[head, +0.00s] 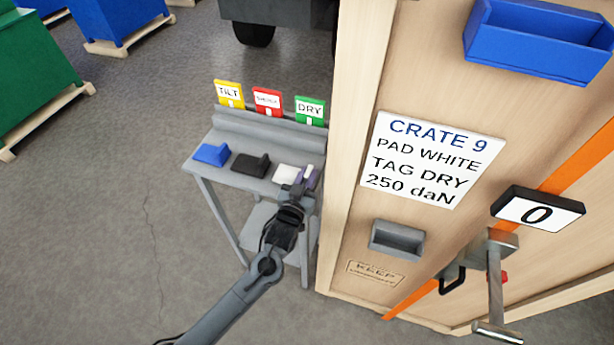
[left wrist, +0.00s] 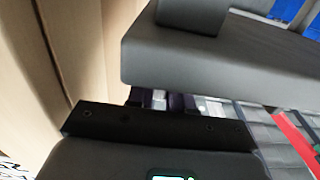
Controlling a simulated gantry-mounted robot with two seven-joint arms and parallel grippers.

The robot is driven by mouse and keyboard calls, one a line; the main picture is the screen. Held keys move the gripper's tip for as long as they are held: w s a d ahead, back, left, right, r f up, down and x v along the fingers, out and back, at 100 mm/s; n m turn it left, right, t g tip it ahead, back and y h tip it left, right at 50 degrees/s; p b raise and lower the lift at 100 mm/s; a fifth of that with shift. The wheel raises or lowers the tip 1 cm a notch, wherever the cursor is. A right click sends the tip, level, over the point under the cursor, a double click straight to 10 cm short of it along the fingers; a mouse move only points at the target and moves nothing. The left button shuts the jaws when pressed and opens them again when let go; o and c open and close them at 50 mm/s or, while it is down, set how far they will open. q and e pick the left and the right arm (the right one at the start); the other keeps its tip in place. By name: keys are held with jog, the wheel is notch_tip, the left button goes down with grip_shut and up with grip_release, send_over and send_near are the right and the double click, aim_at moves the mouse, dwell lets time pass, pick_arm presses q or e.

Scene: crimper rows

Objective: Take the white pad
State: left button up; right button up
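The white pad (head: 286,173) lies on the grey side table (head: 237,179), to the right of a black pad (head: 250,165) and a blue pad (head: 211,154). My left gripper (head: 294,190) is at the table's front edge, over or just in front of the white pad, and hides part of it. I cannot tell whether they touch. In the left wrist view a dark grey block (left wrist: 215,65) fills the upper part, and small white and purple patches show beneath it. The fingers' opening does not show clearly. My right gripper is in neither view.
Yellow, red and green tag cards (head: 267,101) stand along the table's back. A tall wooden crate (head: 349,100) with a label (head: 434,160) rises at the table's right. Open floor lies left.

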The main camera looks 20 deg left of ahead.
pick_arm(q)
grip_shut()
jog(key=shift+r, duration=0.1)
jog(key=shift+r, duration=0.15)
notch_tip(320, 180, up, 5)
jog(key=p, duration=0.4)
jog(key=shift+f+p, duration=0.2)
jog(key=shift+p, duration=0.2)
